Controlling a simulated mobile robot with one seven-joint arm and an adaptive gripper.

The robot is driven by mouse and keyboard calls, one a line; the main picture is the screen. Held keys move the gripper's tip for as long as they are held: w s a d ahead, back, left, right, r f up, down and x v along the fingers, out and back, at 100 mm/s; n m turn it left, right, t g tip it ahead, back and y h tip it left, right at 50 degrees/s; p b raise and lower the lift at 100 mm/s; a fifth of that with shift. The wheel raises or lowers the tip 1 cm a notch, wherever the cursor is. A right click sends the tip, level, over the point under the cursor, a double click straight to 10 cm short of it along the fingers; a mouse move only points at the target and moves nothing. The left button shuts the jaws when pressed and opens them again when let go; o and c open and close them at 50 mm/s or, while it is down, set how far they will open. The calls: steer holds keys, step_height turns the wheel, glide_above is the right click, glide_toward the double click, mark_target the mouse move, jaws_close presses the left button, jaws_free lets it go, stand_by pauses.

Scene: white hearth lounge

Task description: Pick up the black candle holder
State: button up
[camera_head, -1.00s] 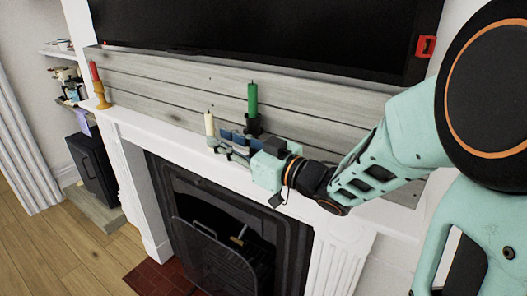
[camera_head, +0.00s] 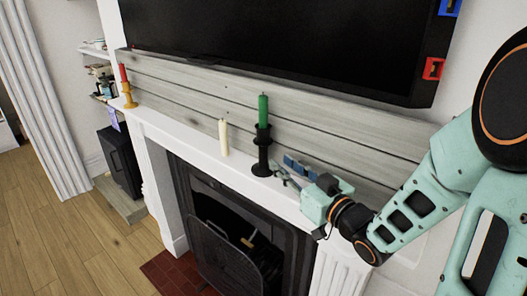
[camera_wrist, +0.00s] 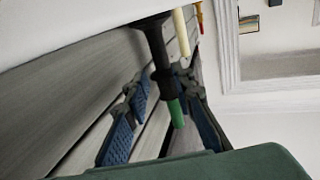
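The black candle holder (camera_head: 262,158) stands upright on the white mantel with a green candle (camera_head: 263,110) in it. In the wrist view, the holder (camera_wrist: 154,42) and green candle (camera_wrist: 176,113) appear upside down. My gripper (camera_head: 287,170) is just right of the holder's lower stem, pointing towards it. Its blue-padded fingers are spread apart in the wrist view (camera_wrist: 164,88), with the holder and candle showing in the gap between them. The gripper is open and empty. I cannot tell whether a finger touches the holder.
A cream candle (camera_head: 223,138) stands left of the holder on the mantel (camera_head: 190,132). A red candle in a yellow holder (camera_head: 127,92) is at the mantel's far left end. Grey boards (camera_head: 190,88) and a black screen (camera_head: 280,40) rise behind. The fireplace (camera_head: 230,235) is below.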

mark_target(266, 153)
steer(key=x, duration=0.3)
steer(key=shift+s, duration=0.1)
steer(key=shift+f+p+x, duration=0.15)
steer(key=shift+p+x, duration=0.05)
steer(key=shift+x, duration=1.1)
steer(key=shift+f+p+x, duration=0.2)
steer(key=shift+x, duration=1.1)
steer(key=shift+c, duration=0.2)
jaws_close()
steer(key=shift+r, duration=0.1)
